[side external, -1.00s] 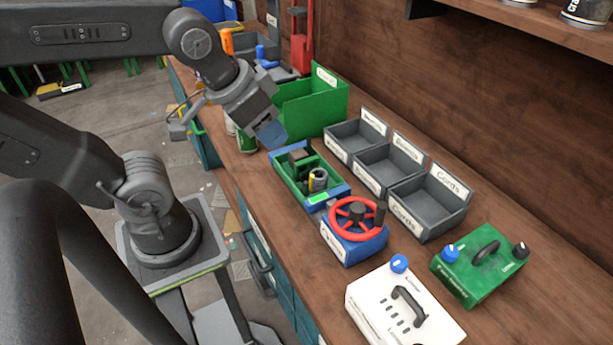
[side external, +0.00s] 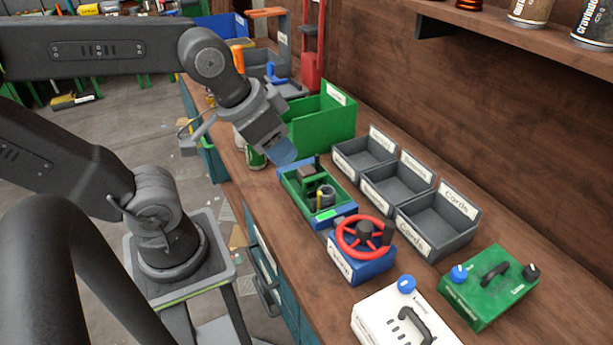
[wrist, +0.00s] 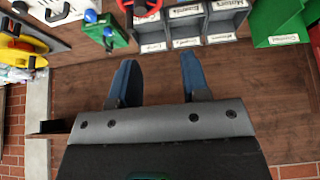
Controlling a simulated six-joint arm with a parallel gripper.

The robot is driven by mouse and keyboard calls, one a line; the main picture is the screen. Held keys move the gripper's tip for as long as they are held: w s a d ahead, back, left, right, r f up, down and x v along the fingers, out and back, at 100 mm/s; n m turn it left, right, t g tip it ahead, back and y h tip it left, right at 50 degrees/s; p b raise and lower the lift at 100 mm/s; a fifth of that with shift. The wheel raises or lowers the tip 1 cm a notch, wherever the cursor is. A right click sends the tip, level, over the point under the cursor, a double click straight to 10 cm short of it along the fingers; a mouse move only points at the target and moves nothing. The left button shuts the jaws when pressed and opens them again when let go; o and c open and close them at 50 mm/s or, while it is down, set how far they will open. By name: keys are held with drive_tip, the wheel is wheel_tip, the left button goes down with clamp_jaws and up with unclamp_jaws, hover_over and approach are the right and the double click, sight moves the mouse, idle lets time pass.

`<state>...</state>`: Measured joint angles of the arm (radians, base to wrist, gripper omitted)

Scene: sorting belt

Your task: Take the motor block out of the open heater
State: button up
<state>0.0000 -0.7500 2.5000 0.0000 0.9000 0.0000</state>
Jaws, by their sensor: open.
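The open heater (side external: 343,212) is a green and blue tray-like casing on the bench in the side view. Inside it are a dark block (side external: 307,172), a grey ring-shaped part (side external: 327,190) and a small yellow part. I cannot tell which of these is the motor block. My gripper (side external: 283,154) hangs just above the far end of the heater, with its blue fingertips apart from the parts inside. In the wrist view my gripper (wrist: 158,78) has its two blue fingers spread, with nothing between them. I cannot make out the heater in the wrist view.
Three grey labelled bins (side external: 398,185) stand right of the heater, and a green bin (side external: 320,122) behind it. A blue box with a red wheel (side external: 365,236) is close in front. A white box (side external: 392,318) and a green box (side external: 490,290) stand nearer. Bare bench (wrist: 240,90) lies under my fingers.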

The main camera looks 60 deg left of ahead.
drive_tip(key=shift+o, duration=0.9)
drive_tip(key=m+g+y, duration=0.4)
drive_tip(key=m+g, duration=0.2)
drive_tip(key=m, duration=1.2)
hover_over(307, 169)
drive_tip(key=d, duration=0.2)
wheel_tip(307, 169, down, 20)
drive_tip(key=shift+a+f, duration=0.15)
drive_tip(key=shift+f, duration=0.05)
drive_tip(key=shift+d+x, duration=0.2)
drive_tip(key=shift+x, duration=2.75)
